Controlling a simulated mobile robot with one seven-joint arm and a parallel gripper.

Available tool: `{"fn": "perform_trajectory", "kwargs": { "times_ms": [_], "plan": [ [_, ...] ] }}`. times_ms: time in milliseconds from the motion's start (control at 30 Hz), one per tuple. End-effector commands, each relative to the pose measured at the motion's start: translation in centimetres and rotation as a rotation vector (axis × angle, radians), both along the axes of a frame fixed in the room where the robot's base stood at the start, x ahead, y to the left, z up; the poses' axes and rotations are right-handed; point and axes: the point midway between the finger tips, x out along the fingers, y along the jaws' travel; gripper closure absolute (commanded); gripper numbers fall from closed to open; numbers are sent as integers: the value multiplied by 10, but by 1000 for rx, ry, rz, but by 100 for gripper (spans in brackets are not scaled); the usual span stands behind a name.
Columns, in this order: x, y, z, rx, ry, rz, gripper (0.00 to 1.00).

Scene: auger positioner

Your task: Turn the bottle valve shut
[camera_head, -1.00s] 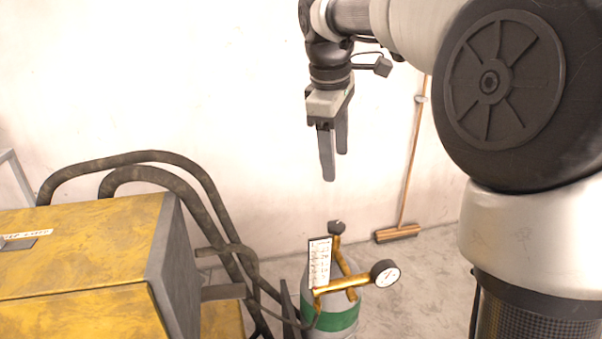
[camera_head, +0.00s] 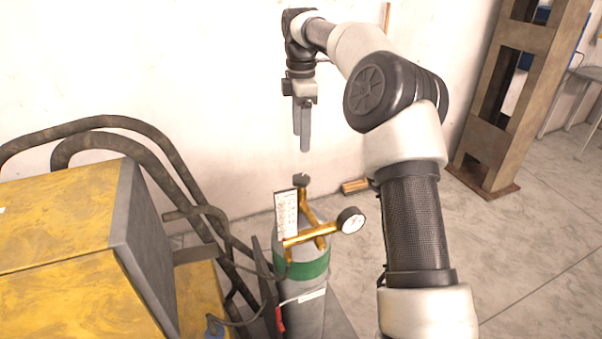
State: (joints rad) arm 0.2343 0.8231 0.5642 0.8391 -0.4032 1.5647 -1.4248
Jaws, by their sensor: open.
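The gas bottle (camera_head: 308,291) stands upright on the floor, grey with a green band. Brass fittings (camera_head: 297,238) on its top carry a round white-faced gauge (camera_head: 350,220) and an upright flow scale (camera_head: 286,214). A small dark knob (camera_head: 300,180) at the top of the fittings appears to be the valve; its turn position is too small to tell. My gripper (camera_head: 302,149) is open and empty, pointing down above the knob in the picture, with a gap between them. I cannot tell its depth relative to the knob.
A yellow machine (camera_head: 60,230) with dark curved tubes (camera_head: 150,130) stands left of the bottle. A broom head (camera_head: 355,186) rests by the wall behind. A tall brown steel frame (camera_head: 485,150) stands at the right. The floor between bottle and frame is mostly clear.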

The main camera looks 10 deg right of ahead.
Motion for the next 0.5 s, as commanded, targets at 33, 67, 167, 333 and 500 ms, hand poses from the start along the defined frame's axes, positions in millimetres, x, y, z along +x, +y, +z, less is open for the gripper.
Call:
{"fn": "perform_trajectory", "kwargs": {
  "times_ms": [33, 67, 167, 333, 500],
  "plan": [
    [-1, 0, -13, 0, 5, 1, 42],
    [-1, -1, -19, 0, 4, 0, 42],
    [-1, 0, -42, 1, 4, 0, 42],
    [-1, 0, -78, 1, 4, -1, 42],
    [-1, 1, -107, 1, 2, 0, 42]
  ]
}}
